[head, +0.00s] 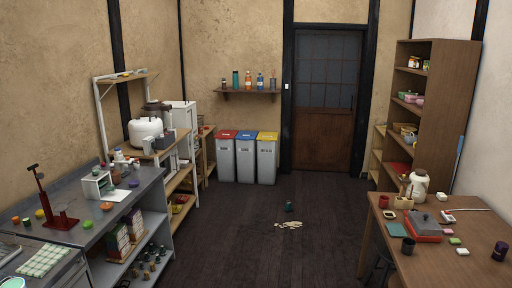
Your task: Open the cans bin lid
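Three grey bins stand side by side against the back wall: one with a red lid (227,134), one with a blue lid (247,135), one with a yellow lid (268,136). All three lids look shut. Each bin has a label on its front, too small to read, so I cannot tell which is the cans bin. The bins are across the room from me. Neither of my grippers is in view.
A dark wooden floor (210,235) lies open up to the bins. A green cup (289,206) and a pale spill (288,225) are on it. A grey workbench (120,208) stands left, a wooden table (440,262) right. A door (323,105) is right of the bins.

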